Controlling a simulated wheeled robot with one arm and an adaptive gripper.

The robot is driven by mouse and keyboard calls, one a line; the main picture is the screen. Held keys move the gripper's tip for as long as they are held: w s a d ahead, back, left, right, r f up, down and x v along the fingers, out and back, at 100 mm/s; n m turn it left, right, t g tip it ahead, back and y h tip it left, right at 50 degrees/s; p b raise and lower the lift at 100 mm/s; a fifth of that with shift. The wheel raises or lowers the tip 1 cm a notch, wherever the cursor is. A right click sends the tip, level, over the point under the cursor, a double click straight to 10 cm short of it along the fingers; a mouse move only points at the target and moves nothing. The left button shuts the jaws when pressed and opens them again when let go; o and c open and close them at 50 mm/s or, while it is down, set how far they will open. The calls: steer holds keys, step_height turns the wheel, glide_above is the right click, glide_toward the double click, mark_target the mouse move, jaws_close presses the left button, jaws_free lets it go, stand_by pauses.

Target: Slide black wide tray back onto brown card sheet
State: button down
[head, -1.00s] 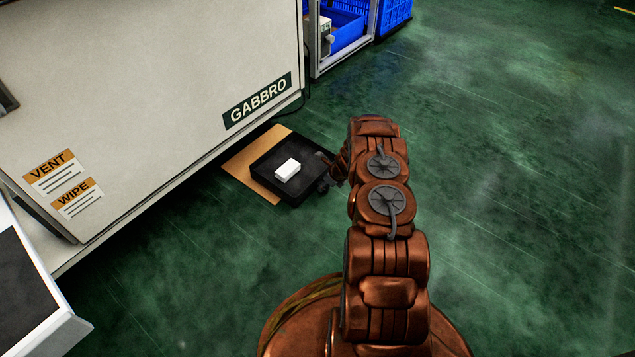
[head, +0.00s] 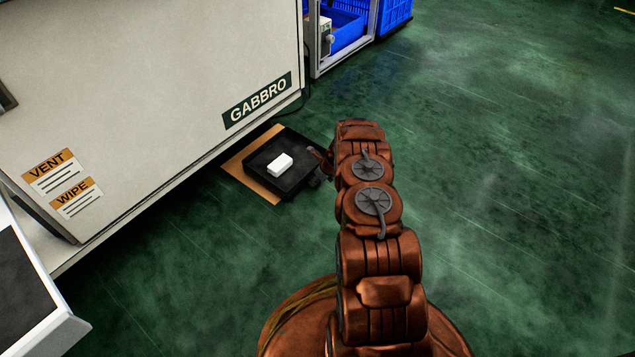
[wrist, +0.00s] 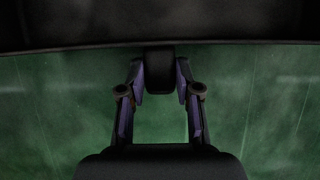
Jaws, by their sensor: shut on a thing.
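The black wide tray (head: 300,182) lies on the floor beside the GABBRO machine, with a white block (head: 280,163) in it. It covers much of the brown card sheet (head: 245,176), which shows along the tray's left and lower-left sides. The tray's right part reaches past the card. My gripper (head: 321,171) is at the tray's right edge, partly hidden by my arm. In the wrist view my gripper (wrist: 160,80) is shut on a dark tab at the tray's edge (wrist: 80,40).
The large pale machine (head: 140,90) stands just behind and left of the card. A blue crate (head: 345,30) sits in a frame at the top. A pale unit with a dark top (head: 25,290) is at lower left. Green floor is clear to the right.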

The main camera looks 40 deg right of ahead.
steer(key=shift+w+a+f, duration=0.15)
steer(key=shift+w+a, duration=0.15)
steer(key=shift+w, duration=0.3)
steer(key=shift+w+a+f, duration=0.1)
steer(key=shift+w+a, duration=0.15)
steer(key=shift+w, duration=0.35)
steer(key=c, duration=1)
jaws_free()
steer(key=shift+c, duration=0.2)
steer(key=o, duration=0.3)
steer(key=shift+w+r, duration=0.1)
steer(key=shift+d, duration=0.1)
steer(key=shift+v, duration=6)
